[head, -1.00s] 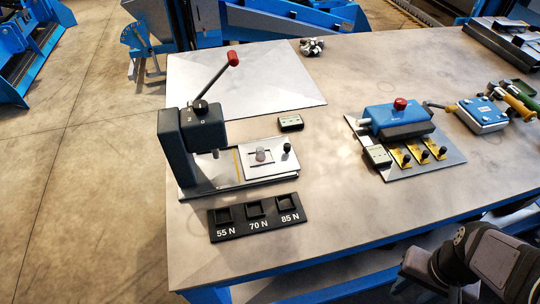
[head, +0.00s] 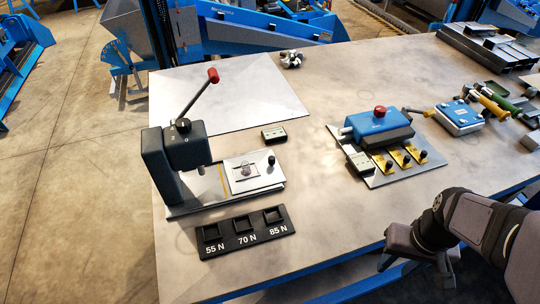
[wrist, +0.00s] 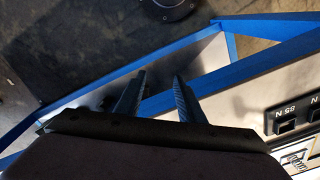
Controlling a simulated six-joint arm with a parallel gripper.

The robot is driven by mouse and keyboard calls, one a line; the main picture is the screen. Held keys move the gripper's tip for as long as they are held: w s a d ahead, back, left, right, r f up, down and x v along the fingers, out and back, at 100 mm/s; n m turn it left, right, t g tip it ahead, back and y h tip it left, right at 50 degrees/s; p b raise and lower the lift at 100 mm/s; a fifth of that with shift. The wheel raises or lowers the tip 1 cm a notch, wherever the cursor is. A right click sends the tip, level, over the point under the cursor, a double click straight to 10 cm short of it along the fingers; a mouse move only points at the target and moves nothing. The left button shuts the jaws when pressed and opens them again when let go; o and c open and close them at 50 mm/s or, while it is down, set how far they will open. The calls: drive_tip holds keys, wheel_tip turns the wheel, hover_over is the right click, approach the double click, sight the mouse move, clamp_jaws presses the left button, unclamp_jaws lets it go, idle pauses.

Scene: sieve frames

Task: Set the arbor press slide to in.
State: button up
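The dark arbor press (head: 160,165) stands at the left of the table, its red-tipped lever (head: 212,77) slanting up to the right. Its slide, a pale plate (head: 240,184) with a black knob (head: 271,160), lies on the press base, right of the ram and a yellow line (head: 224,178). A small grey piece (head: 246,170) sits on the slide. My gripper (wrist: 156,80) is open and empty, with its two fingers apart in the wrist view. In the head view my arm is at the lower right, beyond the table's front edge and well away from the slide.
A black tray marked 55 N, 70 N, 85 N (head: 243,240) lies in front of the press. A small dark box (head: 274,134) lies behind the slide. A blue fixture (head: 380,128) with yellow tabs stands to the right. The table front between tray and arm is clear.

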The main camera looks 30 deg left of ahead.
drive_tip(key=w+a+r+n, duration=0.1)
drive_tip(key=w+a, duration=0.1)
drive_tip(key=w+a+r+n+p, duration=0.1)
drive_tip(key=w+a, duration=0.1)
drive_tip(key=w+a+r+n, duration=0.1)
drive_tip(key=w+a, duration=0.1)
drive_tip(key=shift+w+a+r+y, duration=0.15)
drive_tip(key=shift+w+r+y, duration=0.05)
drive_tip(key=shift+w+y, duration=0.2)
drive_tip(key=w+a+n, duration=0.1)
drive_tip(key=a, duration=0.1)
drive_tip(key=w+a+r+n+p, duration=0.1)
drive_tip(key=w+a, duration=0.1)
drive_tip(key=a, duration=0.1)
drive_tip(key=w+a+r+n+y+p, duration=0.1)
drive_tip(key=w+a+n, duration=0.1)
drive_tip(key=a, duration=0.1)
drive_tip(key=shift+w+a+r, duration=0.1)
drive_tip(key=shift+w+r, duration=0.05)
drive_tip(key=shift+r, duration=0.1)
drive_tip(key=w+a+r+n+y+p, duration=0.1)
drive_tip(key=w+a+r+n, duration=0.2)
drive_tip(key=a, duration=0.6)
drive_tip(key=n+y+p, duration=0.1)
drive_tip(key=n+p, duration=0.1)
drive_tip(key=n, duration=0.4)
approach(272, 158)
drive_tip(key=f, duration=0.1)
drive_tip(key=shift+p+x, duration=1.4)
drive_tip(key=shift+x, duration=2.35)
